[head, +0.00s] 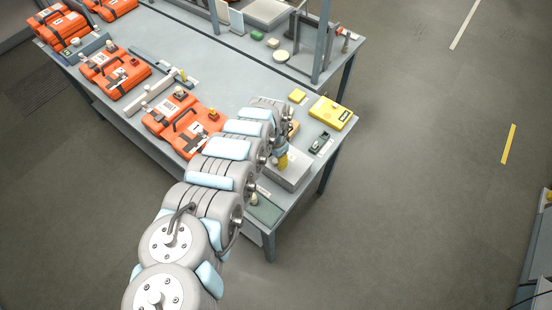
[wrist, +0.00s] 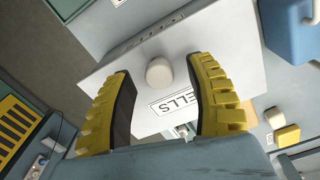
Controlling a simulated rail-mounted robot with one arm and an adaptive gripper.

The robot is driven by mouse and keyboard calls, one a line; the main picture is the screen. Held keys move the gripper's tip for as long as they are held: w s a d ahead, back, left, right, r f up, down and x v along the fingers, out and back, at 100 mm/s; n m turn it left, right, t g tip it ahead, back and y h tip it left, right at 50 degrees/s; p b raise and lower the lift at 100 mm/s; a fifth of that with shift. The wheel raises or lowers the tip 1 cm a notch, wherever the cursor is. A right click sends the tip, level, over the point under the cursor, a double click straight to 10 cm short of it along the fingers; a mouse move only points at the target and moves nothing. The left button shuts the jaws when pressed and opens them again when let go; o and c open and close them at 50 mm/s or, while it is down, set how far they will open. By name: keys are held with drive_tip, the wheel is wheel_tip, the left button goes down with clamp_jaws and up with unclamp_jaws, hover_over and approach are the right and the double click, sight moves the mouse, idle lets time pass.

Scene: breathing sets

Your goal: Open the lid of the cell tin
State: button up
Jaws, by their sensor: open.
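The cell tin is a light grey box; its lid (wrist: 222,50) fills the middle of the wrist view and bears a label (wrist: 176,101) reading "ELLS", partly covered by a finger. A pale rounded knob (wrist: 159,72) stands on the lid. My gripper (wrist: 160,75) is open, its two yellow-backed fingers on either side of the knob in the picture, with nothing between the dark pads but the knob. In the head view the tin (head: 293,176) sits at the near right bench end, partly hidden by my gripper (head: 282,162).
A yellow meter (head: 330,112) and a small dark device (head: 320,142) lie on the bench to the right. An orange case (head: 183,120) stands to the left of my arm. A green-grey pad (head: 265,210) lies near the bench's front corner.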

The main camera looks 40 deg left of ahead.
clamp_jaws()
